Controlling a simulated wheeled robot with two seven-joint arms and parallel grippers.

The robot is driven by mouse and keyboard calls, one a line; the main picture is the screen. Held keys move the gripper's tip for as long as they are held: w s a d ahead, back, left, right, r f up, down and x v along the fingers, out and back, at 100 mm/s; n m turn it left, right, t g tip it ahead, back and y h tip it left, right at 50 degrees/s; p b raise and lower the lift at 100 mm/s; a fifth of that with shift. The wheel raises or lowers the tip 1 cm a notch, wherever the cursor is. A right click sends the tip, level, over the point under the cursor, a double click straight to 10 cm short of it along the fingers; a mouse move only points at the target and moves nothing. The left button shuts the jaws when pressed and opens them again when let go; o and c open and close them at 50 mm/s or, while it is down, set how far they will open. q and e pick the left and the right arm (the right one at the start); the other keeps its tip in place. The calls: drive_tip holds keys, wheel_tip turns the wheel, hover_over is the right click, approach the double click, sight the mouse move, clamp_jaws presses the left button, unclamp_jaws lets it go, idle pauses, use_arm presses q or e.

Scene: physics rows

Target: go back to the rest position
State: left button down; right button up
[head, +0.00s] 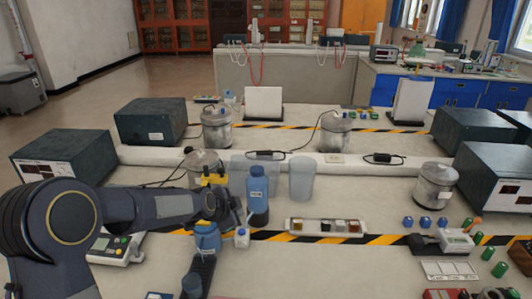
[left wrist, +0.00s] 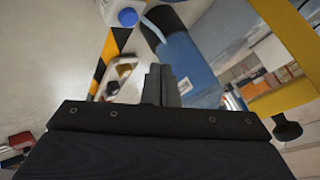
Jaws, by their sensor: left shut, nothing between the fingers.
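My left gripper (head: 234,212) is above the bench, beside the tall blue bottle (head: 257,184) and behind a small white bottle with a blue cap (head: 242,238). Its fingers also show in the left wrist view (left wrist: 160,85), pressed together with nothing between them. The blue bottle shows just past the fingers in the left wrist view (left wrist: 186,62); whether they touch cannot be told. The small bottle's blue cap shows there too (left wrist: 127,17). My right gripper is not in view.
A white tray with small blocks (head: 326,226) lies right of the blue bottle. Clear beakers (head: 302,180) and metal pots (head: 436,185) stand on the bench. Dark green boxes (head: 62,158) line both sides. A grey instrument (head: 113,249) sits under my left arm.

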use_arm(q)
drive_tip(key=s+a+r+n+g, duration=0.1)
drive_tip(key=s+a+r+n, duration=0.25)
drive_tip(key=s, duration=0.55)
drive_tip(key=s+a+r+n, duration=0.2)
drive_tip(key=s+n, duration=0.2)
drive_tip(key=s, duration=0.5)
drive_tip(key=s+a+r+n+g, duration=0.1)
drive_tip(key=s+a+r+n, duration=0.15)
drive_tip(key=s, duration=0.55)
drive_tip(key=s+f+n, duration=0.2)
drive_tip(key=s+n, duration=0.3)
drive_tip(key=s, duration=0.7)
drive_tip(key=shift+d+f+n+g, duration=0.2)
drive_tip(key=shift+d+n+g, duration=0.1)
drive_tip(key=shift+d+g, duration=0.1)
idle(0.6)
